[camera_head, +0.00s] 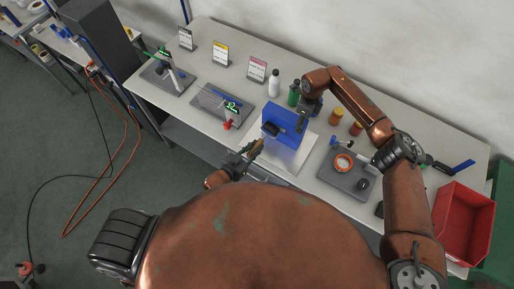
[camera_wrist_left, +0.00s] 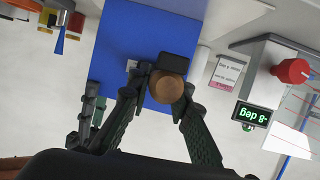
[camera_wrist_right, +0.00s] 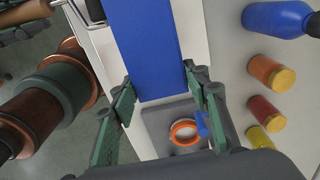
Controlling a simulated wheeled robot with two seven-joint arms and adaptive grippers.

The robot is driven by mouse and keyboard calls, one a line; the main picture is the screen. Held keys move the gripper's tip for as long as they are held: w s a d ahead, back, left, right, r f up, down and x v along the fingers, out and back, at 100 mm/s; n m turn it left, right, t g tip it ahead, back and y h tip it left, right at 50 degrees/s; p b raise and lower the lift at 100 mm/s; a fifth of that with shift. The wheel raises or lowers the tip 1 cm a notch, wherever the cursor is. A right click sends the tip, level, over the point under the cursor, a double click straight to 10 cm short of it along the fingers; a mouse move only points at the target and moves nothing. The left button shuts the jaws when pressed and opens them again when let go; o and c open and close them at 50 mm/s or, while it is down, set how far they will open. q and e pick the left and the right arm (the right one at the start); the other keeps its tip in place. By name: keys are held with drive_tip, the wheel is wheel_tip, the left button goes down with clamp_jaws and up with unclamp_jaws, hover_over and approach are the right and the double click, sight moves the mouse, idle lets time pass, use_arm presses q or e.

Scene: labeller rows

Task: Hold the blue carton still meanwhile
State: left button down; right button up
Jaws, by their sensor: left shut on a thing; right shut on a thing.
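The blue carton (camera_head: 287,122) stands on a white board (camera_head: 297,157) on the bench. My right gripper (camera_head: 307,108) is at its right end. In the right wrist view its fingers (camera_wrist_right: 160,82) lie on both sides of the carton (camera_wrist_right: 145,40), shut on it. My left gripper (camera_head: 250,150) is in front of the carton, shut on a wooden-handled tool (camera_head: 258,147). In the left wrist view the tool's round wooden end (camera_wrist_left: 167,87) and black head (camera_wrist_left: 176,66) show in front of the carton (camera_wrist_left: 130,35). I cannot tell whether the head touches it.
A grey mat with an orange tape ring (camera_head: 343,162) lies to the right, and a red bin (camera_head: 464,222) stands beyond it. White (camera_head: 274,84) and green (camera_head: 294,95) bottles stand behind the carton. A device with a green display (camera_head: 232,106) stands to the left.

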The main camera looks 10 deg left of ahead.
sight(249, 158)
use_arm(q)
drive_tip(key=shift+s+a, duration=0.35)
drive_tip(key=shift+s, duration=0.75)
drive_tip(key=shift+s+a, duration=0.4)
drive_tip(key=shift+s, duration=0.75)
drive_tip(key=shift+s+a, duration=0.35)
drive_tip(key=shift+s, duration=0.75)
use_arm(e)
drive_tip(key=o, duration=1.2)
